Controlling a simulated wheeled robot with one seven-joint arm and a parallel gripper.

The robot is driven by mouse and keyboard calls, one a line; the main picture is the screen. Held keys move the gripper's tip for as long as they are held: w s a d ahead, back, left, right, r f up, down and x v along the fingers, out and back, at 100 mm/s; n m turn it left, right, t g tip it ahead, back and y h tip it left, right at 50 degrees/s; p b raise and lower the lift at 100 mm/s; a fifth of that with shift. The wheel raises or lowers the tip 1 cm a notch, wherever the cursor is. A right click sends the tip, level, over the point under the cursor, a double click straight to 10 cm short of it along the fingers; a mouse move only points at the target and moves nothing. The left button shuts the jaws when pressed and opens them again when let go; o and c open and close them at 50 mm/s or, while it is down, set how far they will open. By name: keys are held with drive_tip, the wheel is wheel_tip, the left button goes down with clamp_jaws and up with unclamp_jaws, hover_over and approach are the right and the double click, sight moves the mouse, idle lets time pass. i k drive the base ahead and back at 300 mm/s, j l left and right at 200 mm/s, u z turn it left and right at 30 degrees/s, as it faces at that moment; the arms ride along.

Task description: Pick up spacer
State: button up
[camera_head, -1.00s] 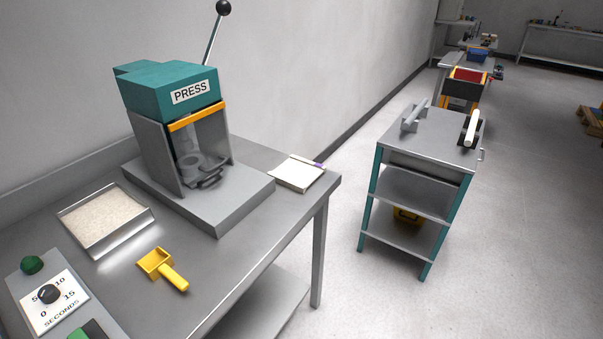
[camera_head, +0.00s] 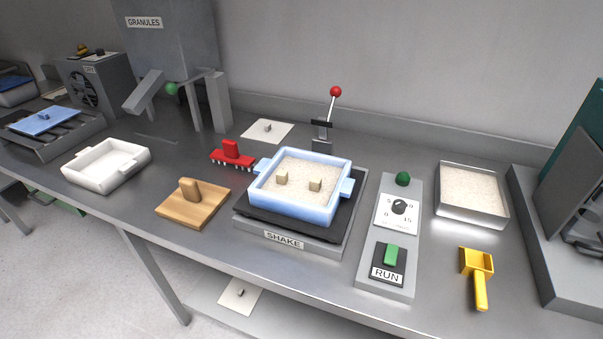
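No part is labelled as a spacer. A red toothed piece with an upright grip (camera_head: 232,153) lies on the bench, just left of the blue tray, and may be the spacer; I cannot tell for sure. The light blue tray (camera_head: 294,217) with side handles sits on the SHAKE plate (camera_head: 290,243). A wooden board with a knob (camera_head: 176,210) lies in front of the red piece. My gripper is not in view.
An empty white tray (camera_head: 72,178) stands at the left, below the granules hopper (camera_head: 165,45). A lever with a red ball (camera_head: 335,92) rises behind the shaker. The RUN panel (camera_head: 404,232), a metal tray of granules (camera_head: 463,217) and a yellow scoop (camera_head: 480,292) are right.

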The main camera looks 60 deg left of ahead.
sight(281, 175)
drive_tip(key=u, duration=1.6)
